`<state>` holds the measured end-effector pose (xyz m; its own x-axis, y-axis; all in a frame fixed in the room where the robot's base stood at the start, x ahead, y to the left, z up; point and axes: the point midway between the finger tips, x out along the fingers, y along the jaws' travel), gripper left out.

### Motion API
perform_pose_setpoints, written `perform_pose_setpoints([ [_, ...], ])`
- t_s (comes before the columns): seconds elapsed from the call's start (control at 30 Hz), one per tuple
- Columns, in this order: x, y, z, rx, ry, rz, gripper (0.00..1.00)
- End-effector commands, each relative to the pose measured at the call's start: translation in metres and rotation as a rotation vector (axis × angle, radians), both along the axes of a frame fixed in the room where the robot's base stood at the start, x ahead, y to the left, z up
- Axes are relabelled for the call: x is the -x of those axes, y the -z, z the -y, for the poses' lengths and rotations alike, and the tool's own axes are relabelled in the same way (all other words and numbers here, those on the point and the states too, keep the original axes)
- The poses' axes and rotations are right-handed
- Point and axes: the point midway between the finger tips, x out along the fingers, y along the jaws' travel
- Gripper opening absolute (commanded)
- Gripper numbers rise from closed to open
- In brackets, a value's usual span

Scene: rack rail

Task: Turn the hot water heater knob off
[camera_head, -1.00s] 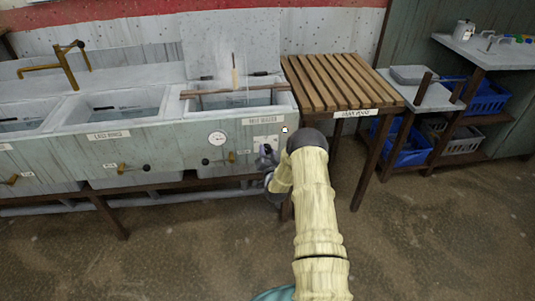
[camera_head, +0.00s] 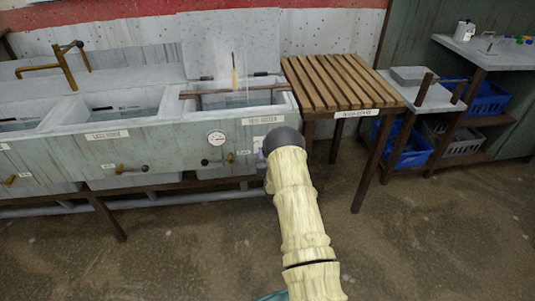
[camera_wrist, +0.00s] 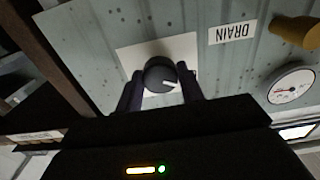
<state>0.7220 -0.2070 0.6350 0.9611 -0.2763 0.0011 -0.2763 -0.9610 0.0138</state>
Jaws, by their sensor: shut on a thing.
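The heater knob (camera_wrist: 160,77) is a dark round dial with a white pointer line, on a white plate (camera_wrist: 186,47) on the grey-green front panel. In the wrist view the two dark fingers of my gripper (camera_wrist: 160,88) stand on either side of the knob and are shut on it. The white pointer line lies nearly level in that view. In the head view my arm hides the knob and most of my gripper; only a small purplish part of the gripper (camera_head: 261,159) shows left of the arm.
A round gauge (camera_wrist: 291,86) and a DRAIN label (camera_wrist: 232,33) are beside the knob plate. A brass valve (camera_wrist: 298,33) sticks out near the label. A slatted wooden table (camera_head: 340,82) stands right of the sinks. The floor in front (camera_head: 430,220) is clear.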

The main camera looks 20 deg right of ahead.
Motion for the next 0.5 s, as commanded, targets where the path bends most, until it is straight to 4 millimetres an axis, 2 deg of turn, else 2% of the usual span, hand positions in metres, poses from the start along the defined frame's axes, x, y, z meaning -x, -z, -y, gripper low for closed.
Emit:
perform_pose_setpoints([
  [0.3,0.0012,0.0029,-0.0005,0.001,-0.001,-0.008,0.15],
  [0.33,0.0012,0.0029,-0.0006,0.001,-0.001,-0.008,0.42],
  [0.43,0.0010,0.0025,-0.0005,0.000,-0.001,-0.006,0.59],
  [0.5,0.0007,0.0019,-0.0003,0.001,0.000,-0.005,0.59],
])
